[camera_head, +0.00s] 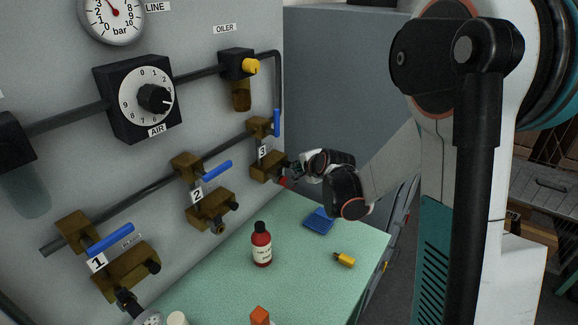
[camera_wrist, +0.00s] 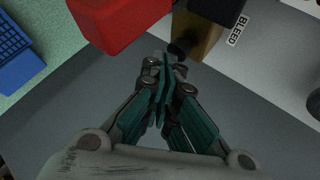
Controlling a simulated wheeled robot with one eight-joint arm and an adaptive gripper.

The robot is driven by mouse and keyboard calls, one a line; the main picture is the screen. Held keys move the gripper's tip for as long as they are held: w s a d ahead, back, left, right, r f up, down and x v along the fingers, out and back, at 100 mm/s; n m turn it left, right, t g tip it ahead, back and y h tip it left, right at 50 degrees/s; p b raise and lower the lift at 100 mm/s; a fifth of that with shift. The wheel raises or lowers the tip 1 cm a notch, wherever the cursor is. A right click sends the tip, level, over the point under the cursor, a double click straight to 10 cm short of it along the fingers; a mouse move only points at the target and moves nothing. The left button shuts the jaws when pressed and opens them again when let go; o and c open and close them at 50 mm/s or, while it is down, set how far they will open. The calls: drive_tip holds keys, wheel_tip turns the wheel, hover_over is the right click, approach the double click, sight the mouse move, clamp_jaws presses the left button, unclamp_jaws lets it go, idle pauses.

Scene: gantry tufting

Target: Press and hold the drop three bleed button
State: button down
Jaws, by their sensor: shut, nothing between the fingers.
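Drop three carries the label 3 (camera_head: 262,152) on the panel, with a brass block (camera_head: 264,168) below it. In the wrist view the brass block (camera_wrist: 204,32) has a BLEED label (camera_wrist: 237,30) beside it and a black bleed button (camera_wrist: 179,48) on its near end. My gripper (camera_head: 291,171) is at the right end of that block in the head view and partly hides the button. In the wrist view my gripper (camera_wrist: 164,62) is shut and empty, its tips right by the button. I cannot tell whether they touch.
A red part (camera_wrist: 115,20) hangs close beside the block and gripper. Drop three's blue handle (camera_head: 276,122) is above.

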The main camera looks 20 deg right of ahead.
drive_tip(key=shift+w+a, duration=0.2)
drive_tip(key=shift+w, duration=0.15)
idle(1.9)
drive_tip(key=shift+s, duration=0.1)
idle(1.4)
drive_tip(key=shift+s+d, duration=0.5)
drive_tip(key=shift+s, duration=0.2)
drive_tip(key=s+d, duration=0.2)
drive_tip(key=s, duration=0.2)
drive_tip(key=shift+s+d+b, duration=0.1)
drive_tip(key=shift+d+b, duration=0.2)
drive_tip(key=shift+d, duration=0.1)
idle(0.3)
